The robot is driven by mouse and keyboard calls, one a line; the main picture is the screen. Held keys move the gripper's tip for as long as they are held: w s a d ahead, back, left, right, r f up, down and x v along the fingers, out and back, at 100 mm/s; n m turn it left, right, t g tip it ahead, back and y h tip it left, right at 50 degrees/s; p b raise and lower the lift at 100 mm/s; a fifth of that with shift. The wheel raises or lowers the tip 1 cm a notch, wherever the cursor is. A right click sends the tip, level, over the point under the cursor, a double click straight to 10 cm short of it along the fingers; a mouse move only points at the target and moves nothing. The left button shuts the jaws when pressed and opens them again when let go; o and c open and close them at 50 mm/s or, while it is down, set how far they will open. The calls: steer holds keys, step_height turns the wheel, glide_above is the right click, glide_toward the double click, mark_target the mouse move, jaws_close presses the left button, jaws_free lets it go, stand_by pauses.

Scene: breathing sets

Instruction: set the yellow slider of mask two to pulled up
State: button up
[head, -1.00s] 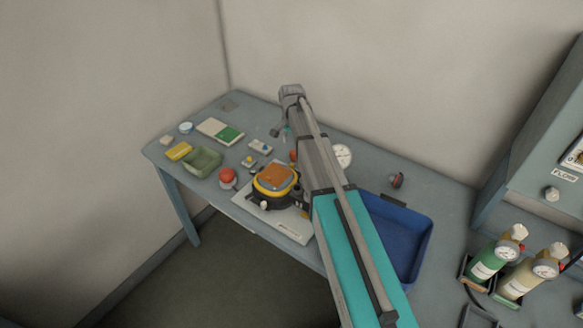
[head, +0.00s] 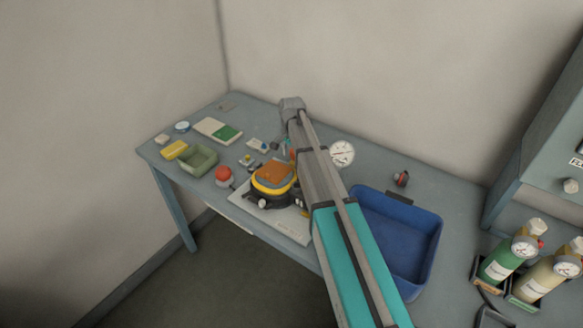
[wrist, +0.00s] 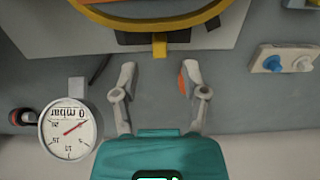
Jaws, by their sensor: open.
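The mask (head: 273,178), with an orange top and a yellow rim, lies on a white board (head: 296,231) on the bench; the lettering on the board is too small to read. In the wrist view the yellow rim (wrist: 150,22) curves along the top edge. A yellow upright tab (wrist: 159,46), which looks like the slider, stands at its near side over a dark bar. My gripper (wrist: 158,74) is open and empty, its fingertips apart on either side of the tab's line and just short of it. In the head view my arm hides the fingers and the slider.
A pressure gauge (wrist: 69,131) lies at lower left in the wrist view. A small block with blue and white knobs (wrist: 285,61) is at right. A small orange thing (wrist: 183,85) shows by the right finger. A blue tray (head: 403,238) stands right of my arm.

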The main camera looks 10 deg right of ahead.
mark_target(291, 162)
steer(key=shift+f+b, duration=2.05)
steer(key=shift+f, duration=0.25)
jaws_close()
